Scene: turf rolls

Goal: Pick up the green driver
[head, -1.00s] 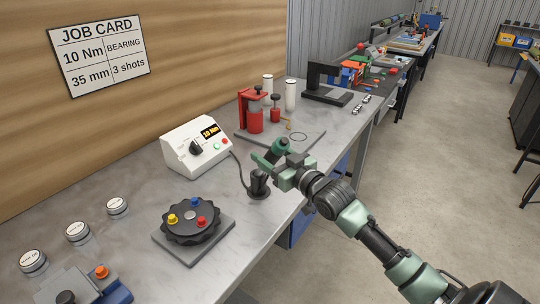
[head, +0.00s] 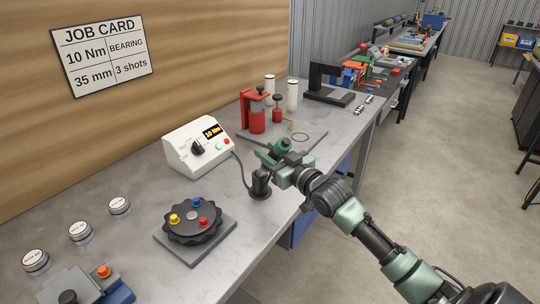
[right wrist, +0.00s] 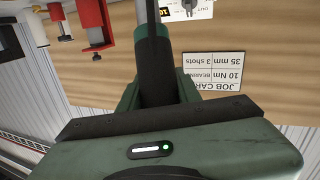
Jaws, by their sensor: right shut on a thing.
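The green driver (head: 283,145) is on the near side of the bench, with its green top showing above my right gripper (head: 270,158). My right gripper is shut on the driver. In the right wrist view the driver's dark barrel (right wrist: 158,72) stands between the jaws, with a green band beyond. Below the gripper is the black holder (head: 260,187) near the bench edge, and a cable runs towards it. The gripper hides the driver's middle, so I cannot tell whether its lower end is still in the holder. My left gripper is not in view.
The white controller (head: 188,150) reading 10 Nm stands behind and left of the holder. A black dial (head: 192,222) with coloured knobs sits at the front left. A red press (head: 247,112) stands beyond the gripper. Bare bench lies between the dial and the controller.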

